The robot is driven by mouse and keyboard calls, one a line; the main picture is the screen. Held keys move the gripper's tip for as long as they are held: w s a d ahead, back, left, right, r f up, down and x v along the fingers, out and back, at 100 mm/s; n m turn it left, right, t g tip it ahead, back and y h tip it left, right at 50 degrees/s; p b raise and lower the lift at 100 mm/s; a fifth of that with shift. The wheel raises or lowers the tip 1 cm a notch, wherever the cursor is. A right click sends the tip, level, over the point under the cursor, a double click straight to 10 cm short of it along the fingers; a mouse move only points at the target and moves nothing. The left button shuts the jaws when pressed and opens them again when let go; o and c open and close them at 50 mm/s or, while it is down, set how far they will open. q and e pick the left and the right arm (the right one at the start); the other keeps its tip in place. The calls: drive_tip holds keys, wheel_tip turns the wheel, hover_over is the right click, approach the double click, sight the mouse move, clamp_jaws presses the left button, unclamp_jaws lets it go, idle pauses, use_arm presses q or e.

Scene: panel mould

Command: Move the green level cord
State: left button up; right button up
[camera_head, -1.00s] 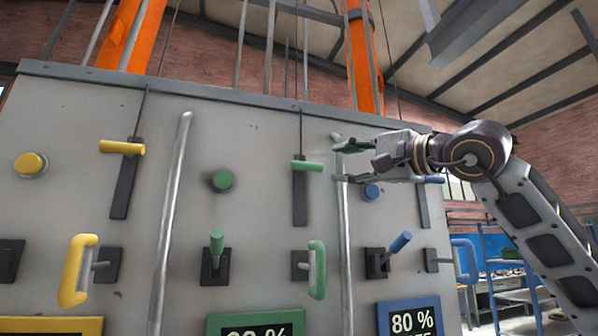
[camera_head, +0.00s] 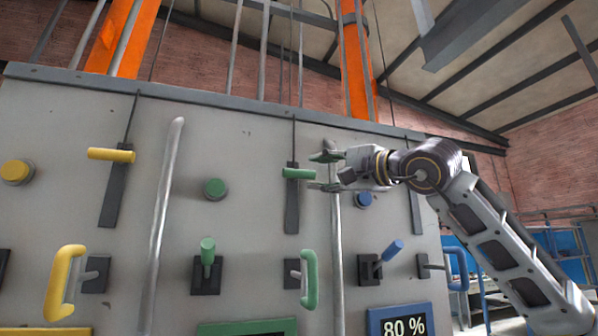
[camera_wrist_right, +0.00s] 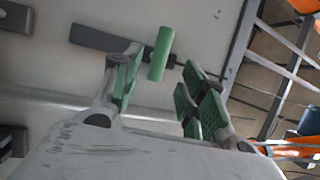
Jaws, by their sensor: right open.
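The green level cord's handle (camera_head: 298,173) is a short green bar on a dark vertical strip in the grey panel, with a thin dark cord running up from it. My right gripper (camera_head: 317,172) is open just right of the handle, one finger above its height and one below. In the right wrist view the green handle (camera_wrist_right: 161,53) lies ahead of the open fingers (camera_wrist_right: 158,88), in line with the gap between them. The jaws are not closed on it. My left gripper is not in view.
A yellow handle (camera_head: 111,155) hangs on a similar strip at left. A vertical metal rail (camera_head: 336,240) stands behind my right fingers. A green knob (camera_head: 215,189), a blue knob (camera_head: 364,200), a green lever (camera_head: 208,250) and a green pull handle (camera_head: 310,279) are nearby.

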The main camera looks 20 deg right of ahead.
sight(303, 174)
drive_tip(key=shift+p+x, duration=1.3)
drive_tip(key=shift+x, duration=2.9)
clamp_jaws()
